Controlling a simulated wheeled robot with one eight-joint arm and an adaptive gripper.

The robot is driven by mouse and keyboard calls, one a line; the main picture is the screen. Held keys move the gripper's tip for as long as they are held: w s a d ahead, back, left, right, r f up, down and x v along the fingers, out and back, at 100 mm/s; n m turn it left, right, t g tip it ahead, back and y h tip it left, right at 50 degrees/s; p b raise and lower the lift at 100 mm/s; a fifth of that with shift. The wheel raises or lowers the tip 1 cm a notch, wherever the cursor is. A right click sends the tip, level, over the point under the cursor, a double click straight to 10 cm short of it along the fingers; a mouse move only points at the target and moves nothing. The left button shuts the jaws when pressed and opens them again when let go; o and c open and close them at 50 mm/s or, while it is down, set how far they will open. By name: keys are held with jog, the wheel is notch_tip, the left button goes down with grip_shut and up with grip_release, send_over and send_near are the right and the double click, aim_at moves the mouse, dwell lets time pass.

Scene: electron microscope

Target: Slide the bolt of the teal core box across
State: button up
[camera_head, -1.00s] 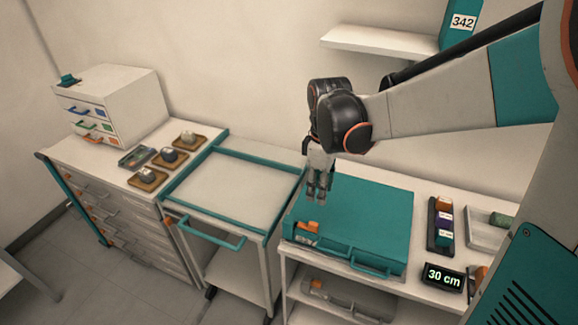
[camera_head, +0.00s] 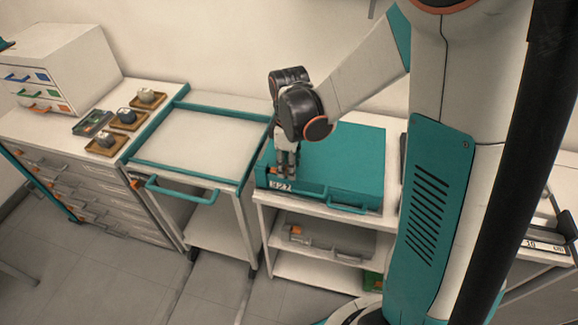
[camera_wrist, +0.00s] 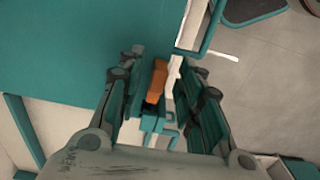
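The teal core box (camera_head: 345,158) lies flat and closed on the white bench, with handles on its front and a label (camera_head: 281,185) reading 327 at its front left. My gripper (camera_head: 287,175) points down at the box's front left corner. In the wrist view, the orange bolt knob (camera_wrist: 157,82) sits between the two fingers of my gripper (camera_wrist: 162,95). The fingers are apart, with a gap visible on the right; whether the left finger touches the knob I cannot tell. In the head view, my gripper partly hides the bolt.
A teal-edged trolley (camera_head: 190,140) stands left of the bench. Further left, a drawer cabinet (camera_head: 75,160) bears small pots on brown trays and a white drawer unit (camera_head: 68,62). A grey case (camera_head: 325,243) lies on the shelf below the box. Floor in front is clear.

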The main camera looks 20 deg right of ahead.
jog(key=shift+f, duration=0.1)
grip_shut()
jog(key=shift+w+a, duration=0.5)
jog(key=shift+a, duration=0.2)
jog(key=shift+w+a, duration=0.5)
jog(key=shift+a, duration=0.2)
grip_release()
notch_tip(320, 180, up, 12)
